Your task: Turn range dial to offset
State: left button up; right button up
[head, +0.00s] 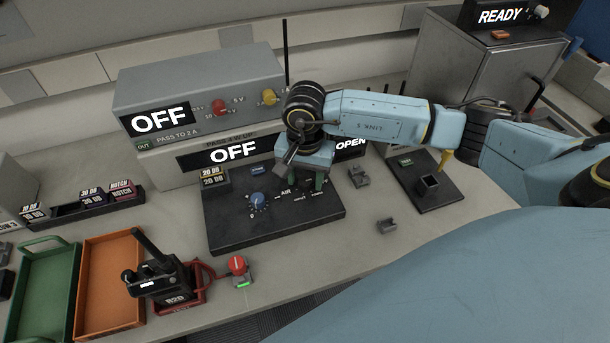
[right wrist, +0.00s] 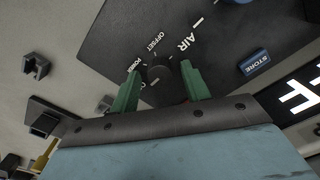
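A black panel (head: 228,222) lies on the bench. In the right wrist view it carries a small dark round dial (right wrist: 158,73) with printed marks around it, among them AIR and OFFSET. I cannot read where the dial points. My right gripper (head: 306,183) is over the panel, pointing down. In the right wrist view its green fingers (right wrist: 160,82) are apart, one on each side of the dial, with gaps showing. I cannot tell how far above the dial they are. In the head view the gripper hides the dial. My left gripper is not in view.
A blue knob (head: 258,199) stands on the panel left of my gripper, and a blue STORE button (right wrist: 254,62) is nearby. A grey supply (head: 200,85) reading OFF stands behind. A handheld radio (head: 165,279) and an orange tray (head: 108,285) are at front left.

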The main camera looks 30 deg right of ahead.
jog(key=c, duration=0.9)
jog(key=shift+o, duration=0.2)
